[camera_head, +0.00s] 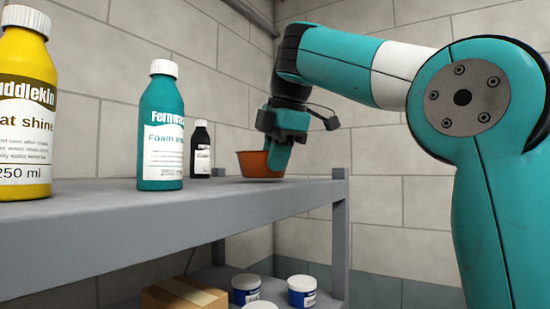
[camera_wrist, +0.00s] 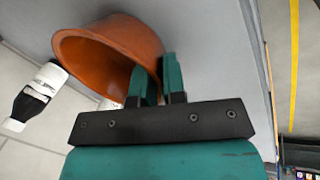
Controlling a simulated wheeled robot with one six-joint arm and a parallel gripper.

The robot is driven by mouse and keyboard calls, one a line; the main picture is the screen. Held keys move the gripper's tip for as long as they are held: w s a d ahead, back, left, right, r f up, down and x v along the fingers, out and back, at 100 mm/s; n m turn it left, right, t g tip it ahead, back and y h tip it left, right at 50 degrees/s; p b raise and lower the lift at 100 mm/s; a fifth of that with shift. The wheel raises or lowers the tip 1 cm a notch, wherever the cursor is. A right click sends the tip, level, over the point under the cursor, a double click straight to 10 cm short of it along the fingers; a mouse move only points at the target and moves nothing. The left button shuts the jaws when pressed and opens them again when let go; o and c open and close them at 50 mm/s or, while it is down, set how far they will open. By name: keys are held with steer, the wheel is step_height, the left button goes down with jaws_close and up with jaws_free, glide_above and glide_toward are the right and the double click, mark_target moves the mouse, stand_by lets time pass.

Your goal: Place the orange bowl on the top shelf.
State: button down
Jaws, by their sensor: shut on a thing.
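The orange bowl (camera_head: 258,164) is at the right end of the grey top shelf (camera_head: 150,215), at about the height of the shelf surface. I cannot tell whether its base touches the shelf. My gripper (camera_head: 283,150) is shut on the bowl's right side in the head view. In the wrist view the bowl (camera_wrist: 105,50) shows its open mouth, and the teal fingers of my gripper (camera_wrist: 158,80) pinch its wall at the rim. The shelf surface (camera_wrist: 215,45) lies behind the bowl there.
A yellow bottle (camera_head: 25,110), a teal bottle (camera_head: 161,130) and a small black bottle (camera_head: 200,150) stand on the shelf left of the bowl. The black bottle (camera_wrist: 38,95) also shows in the wrist view. A cardboard box (camera_head: 183,294) and white tubs (camera_head: 301,290) are below.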

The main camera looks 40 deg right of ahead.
steer(key=shift+f+b, duration=0.4)
steer(key=c, duration=1.1)
jaws_free()
steer(key=shift+r, duration=0.1)
